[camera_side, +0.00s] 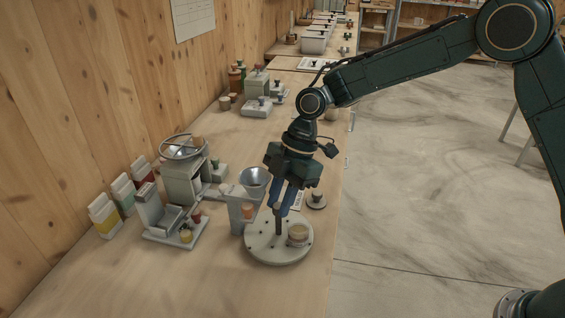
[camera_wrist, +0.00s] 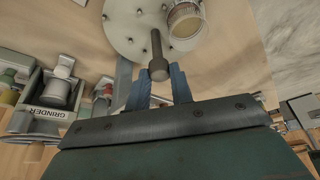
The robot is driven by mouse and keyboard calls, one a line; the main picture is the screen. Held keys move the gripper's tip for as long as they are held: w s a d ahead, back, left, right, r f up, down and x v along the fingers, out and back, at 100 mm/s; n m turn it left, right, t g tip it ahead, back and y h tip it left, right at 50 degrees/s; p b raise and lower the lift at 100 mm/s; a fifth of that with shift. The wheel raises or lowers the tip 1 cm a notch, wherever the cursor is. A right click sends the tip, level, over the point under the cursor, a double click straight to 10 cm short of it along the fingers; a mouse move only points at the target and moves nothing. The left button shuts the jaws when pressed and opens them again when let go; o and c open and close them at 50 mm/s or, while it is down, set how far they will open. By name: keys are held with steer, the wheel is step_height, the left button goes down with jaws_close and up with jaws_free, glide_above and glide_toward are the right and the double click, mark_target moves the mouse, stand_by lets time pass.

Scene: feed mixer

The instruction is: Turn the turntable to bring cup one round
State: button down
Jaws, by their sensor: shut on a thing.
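The turntable (camera_side: 265,250) is a pale round disc near the bench's front edge, with small dark pegs or holes round it. It also shows at the top of the wrist view (camera_wrist: 122,28). A dark upright post (camera_wrist: 156,55) stands on it, and my gripper (camera_side: 280,212) is shut on this post from above. A cup (camera_side: 298,235) with a tan band sits on the right of the disc; the wrist view shows it too (camera_wrist: 186,20). I cannot read a number on the cup. The fingers hide part of the post.
A grey stand with a metal funnel (camera_side: 253,179) is close behind the turntable. The grinder (camera_wrist: 42,118) and a machine with a steel bowl (camera_side: 182,150) stand to the left. Cartons (camera_side: 104,215) line the wall. A small dark knob-topped weight (camera_side: 316,199) is to the right.

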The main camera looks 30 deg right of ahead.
steer(key=shift+n, duration=0.3)
stand_by(0.4)
steer(key=c, duration=1.2)
jaws_free()
steer(key=shift+c, duration=0.2)
steer(key=shift+w, duration=0.1)
